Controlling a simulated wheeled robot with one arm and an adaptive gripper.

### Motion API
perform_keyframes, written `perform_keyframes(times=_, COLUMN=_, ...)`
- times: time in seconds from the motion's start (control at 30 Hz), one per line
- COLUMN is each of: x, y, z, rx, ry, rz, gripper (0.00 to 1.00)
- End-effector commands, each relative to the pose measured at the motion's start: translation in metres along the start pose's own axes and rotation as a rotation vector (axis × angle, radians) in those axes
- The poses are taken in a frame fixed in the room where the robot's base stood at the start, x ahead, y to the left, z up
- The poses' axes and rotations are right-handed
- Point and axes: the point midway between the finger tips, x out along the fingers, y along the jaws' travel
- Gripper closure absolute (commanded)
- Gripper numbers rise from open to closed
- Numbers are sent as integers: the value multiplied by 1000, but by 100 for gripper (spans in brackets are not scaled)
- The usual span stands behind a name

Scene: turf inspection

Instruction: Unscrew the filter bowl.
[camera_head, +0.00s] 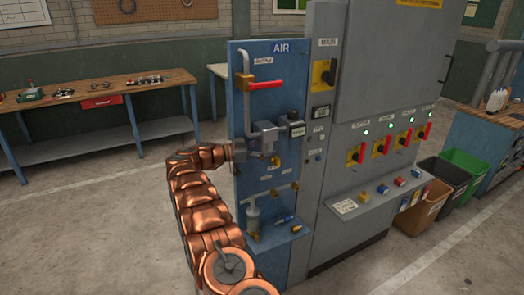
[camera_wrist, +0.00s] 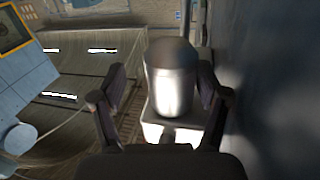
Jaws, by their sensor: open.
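In the wrist view a rounded, shiny grey cylinder, apparently the filter bowl (camera_wrist: 172,85), stands between the two dark fingers of my gripper (camera_wrist: 160,97). The fingers are apart, one on each side; whether either touches it I cannot tell. A bright white block shows behind its lower end. In the head view my gripper (camera_head: 240,150) is at the left of the grey filter unit (camera_head: 264,136) on the blue AIR panel (camera_head: 262,60). The bowl is hard to make out there, partly hidden by my gripper.
A red-handled valve (camera_head: 264,85) is above the filter unit. A small blue shelf (camera_head: 270,238) below holds a grey cylinder (camera_head: 252,218) and small blue parts. A grey cabinet (camera_head: 350,170) with red switches stands right. A wooden workbench (camera_head: 100,90) is behind at left.

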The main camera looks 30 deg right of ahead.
Motion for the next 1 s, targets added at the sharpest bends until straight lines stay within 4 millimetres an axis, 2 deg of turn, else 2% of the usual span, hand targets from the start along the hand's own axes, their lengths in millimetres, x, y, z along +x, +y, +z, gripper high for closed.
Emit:
perform_keyframes(times=0.03, x=3, y=-2, z=15, rx=-14, ry=-3, rz=-2, gripper=12)
perform_keyframes(times=0.33, x=-2, y=-7, z=27, rx=-30, ry=6, rz=-32, gripper=12)
perform_keyframes(times=0.53, x=-10, y=-4, z=26, rx=-31, ry=9, rz=-79, gripper=13)
perform_keyframes(times=0.77, x=-19, y=5, z=18, rx=-26, ry=10, rz=-143, gripper=22)
perform_keyframes(times=1.0, x=-20, y=10, z=11, rx=-17, ry=11, rz=-217, gripper=12)
